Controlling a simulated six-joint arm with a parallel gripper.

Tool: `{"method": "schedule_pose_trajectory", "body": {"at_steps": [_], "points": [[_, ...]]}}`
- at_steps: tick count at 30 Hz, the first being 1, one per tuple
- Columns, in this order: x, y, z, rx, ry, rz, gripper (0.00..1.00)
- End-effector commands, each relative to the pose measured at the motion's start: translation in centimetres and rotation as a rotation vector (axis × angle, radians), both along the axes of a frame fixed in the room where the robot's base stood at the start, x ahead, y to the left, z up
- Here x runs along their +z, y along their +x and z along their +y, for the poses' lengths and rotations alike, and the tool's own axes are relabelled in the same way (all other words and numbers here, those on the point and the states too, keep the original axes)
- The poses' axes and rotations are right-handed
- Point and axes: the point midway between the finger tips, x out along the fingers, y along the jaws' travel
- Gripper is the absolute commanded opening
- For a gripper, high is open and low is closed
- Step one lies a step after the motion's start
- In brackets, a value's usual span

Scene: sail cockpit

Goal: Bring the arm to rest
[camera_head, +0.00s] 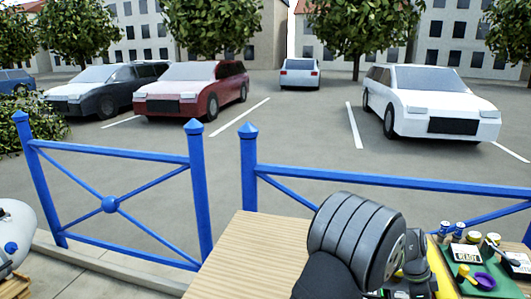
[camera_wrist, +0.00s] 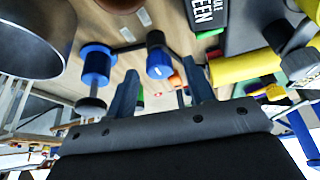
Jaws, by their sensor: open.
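My gripper (camera_wrist: 160,66) shows in the wrist view, its two dark blue-grey fingers apart. Nothing is held between them. Beyond the fingertips is a wooden surface with a blue-and-black cylindrical thing (camera_wrist: 159,64) on it, in line with the gap. In the head view, a large grey ribbed part of my arm (camera_head: 352,240) fills the lower middle over the wooden table (camera_head: 250,255). My gripper cannot be made out there.
The wrist view shows a dark metal round vessel (camera_wrist: 35,40), another blue cylinder (camera_wrist: 97,65), a black box lettered "GREEN" (camera_wrist: 207,14) and a yellow cylinder (camera_wrist: 245,66). In the head view, a green tray (camera_head: 466,288) holds small items. A blue railing (camera_head: 380,180) runs behind the table.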

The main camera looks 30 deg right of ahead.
Motion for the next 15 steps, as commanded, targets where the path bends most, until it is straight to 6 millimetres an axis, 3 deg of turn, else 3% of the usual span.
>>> {"method": "schedule_pose_trajectory", "body": {"at_steps": [15], "points": [[-0.29, -0.33, 0.09, 0.378, -0.001, -0.001, 0.49]]}}
